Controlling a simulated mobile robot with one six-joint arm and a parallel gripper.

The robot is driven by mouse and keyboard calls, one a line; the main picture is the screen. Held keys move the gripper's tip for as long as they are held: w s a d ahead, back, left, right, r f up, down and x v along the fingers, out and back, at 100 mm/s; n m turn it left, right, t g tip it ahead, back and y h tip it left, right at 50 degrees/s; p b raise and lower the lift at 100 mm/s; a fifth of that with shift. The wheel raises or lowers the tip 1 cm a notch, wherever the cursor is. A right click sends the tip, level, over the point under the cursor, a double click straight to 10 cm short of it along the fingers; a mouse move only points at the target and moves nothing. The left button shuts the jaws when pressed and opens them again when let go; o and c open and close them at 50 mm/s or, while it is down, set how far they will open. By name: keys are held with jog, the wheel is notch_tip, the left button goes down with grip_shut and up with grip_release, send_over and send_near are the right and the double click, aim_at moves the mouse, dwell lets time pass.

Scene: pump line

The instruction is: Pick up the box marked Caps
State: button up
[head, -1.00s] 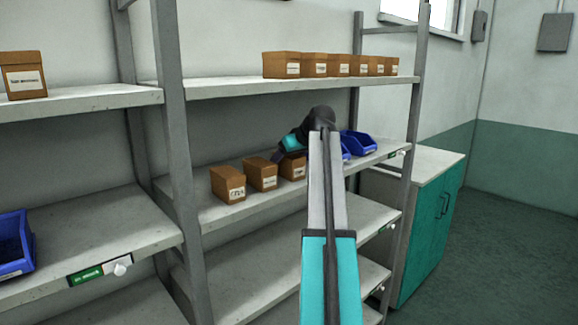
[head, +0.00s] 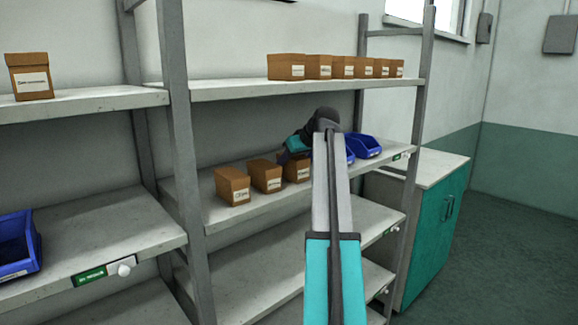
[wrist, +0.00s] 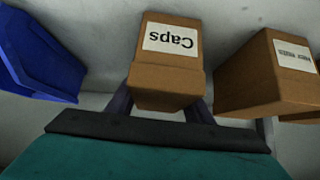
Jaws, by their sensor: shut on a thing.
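The box marked Caps (wrist: 167,76) is a brown carton with a white label, upside down in the wrist view. My gripper (wrist: 161,107) has one dark finger on each side of it and is shut on it. In the head view, the Caps box (head: 296,171) appears to be the rightmost brown box in the middle-shelf row, partly hidden by my arm. It seems to stand level with its neighbours; I cannot tell whether it touches the shelf. My gripper (head: 285,156) is mostly hidden there.
Another brown box (wrist: 271,74) stands close beside Caps, and a blue bin (wrist: 37,55) lies on the other side. In the head view, more blue bins (head: 362,146) sit right of my arm. The shelf above (head: 230,91) holds several brown boxes.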

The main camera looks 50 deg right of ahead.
jog(key=shift+r+b, duration=0.75)
jog(key=shift+r, duration=0.75)
jog(key=shift+s+r, duration=0.1)
jog(key=shift+r, duration=0.1)
jog(key=s+a+r+b, duration=0.1)
jog(key=s+a+b, duration=0.3)
jog(key=s, duration=1)
jog(key=shift+s+a+r, duration=0.2)
jog(key=shift+s+a, duration=0.1)
jog(key=shift+a, duration=0.85)
